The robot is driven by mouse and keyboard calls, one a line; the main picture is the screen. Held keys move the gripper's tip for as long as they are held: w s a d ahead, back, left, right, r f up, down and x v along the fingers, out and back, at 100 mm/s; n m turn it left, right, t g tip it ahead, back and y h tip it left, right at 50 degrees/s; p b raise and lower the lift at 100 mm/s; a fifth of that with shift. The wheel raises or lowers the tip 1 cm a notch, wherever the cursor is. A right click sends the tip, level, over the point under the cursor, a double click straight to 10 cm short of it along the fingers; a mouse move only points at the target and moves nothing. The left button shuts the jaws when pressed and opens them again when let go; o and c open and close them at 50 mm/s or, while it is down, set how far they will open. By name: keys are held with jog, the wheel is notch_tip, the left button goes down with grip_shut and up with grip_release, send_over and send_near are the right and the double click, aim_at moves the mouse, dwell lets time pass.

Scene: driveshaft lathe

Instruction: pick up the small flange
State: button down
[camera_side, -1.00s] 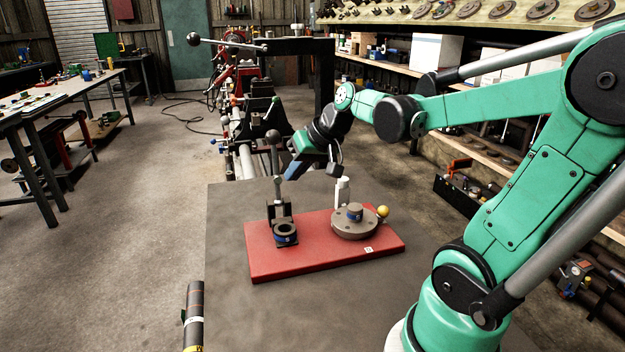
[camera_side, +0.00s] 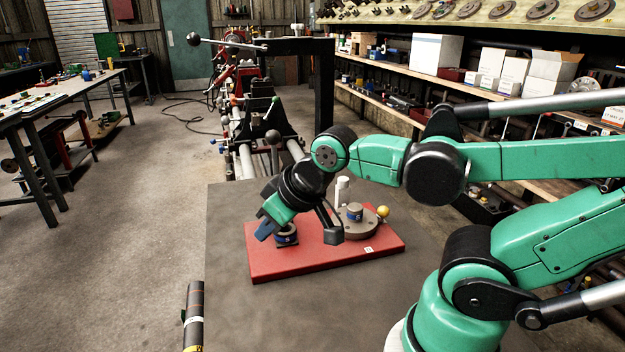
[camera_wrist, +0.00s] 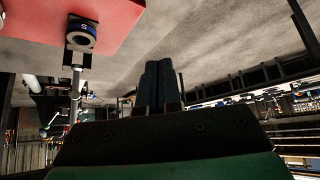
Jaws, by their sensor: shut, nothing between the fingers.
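The small flange (camera_side: 287,236) is a dark ring with a blue label at the left end of the red board. The wrist view shows it (camera_wrist: 82,36) at upper left, with an "S" on its blue band. My gripper (camera_side: 264,231) is just left of and in front of the flange in the side view, and covers part of it. In the wrist view the two fingers (camera_wrist: 160,85) are together with nothing between them, and the flange is well off to their left. The toggle clamp behind the flange is mostly hidden by my gripper in the side view.
A larger round flange (camera_side: 362,228) with a blue-banded hub sits at the right of the red board (camera_side: 330,257). A white bottle (camera_side: 343,190) and a yellow ball (camera_side: 383,211) stand near it. The grey table (camera_side: 235,310) is clear in front. A dark tube (camera_side: 194,312) is at its left edge.

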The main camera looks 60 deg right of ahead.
dwell(0.3)
jog(key=shift+c, duration=1.5)
grip_release()
jog(key=n+g, duration=0.6)
jog(key=g, duration=0.1)
send_over(355, 206)
jog(key=f, duration=0.3)
jog(key=shift+w+a+f, duration=0.1)
jog(key=shift+a+f, duration=0.05)
jog(key=shift+a, duration=0.05)
jog(key=shift+d+f, duration=0.2)
jog(key=shift+f, duration=2.65)
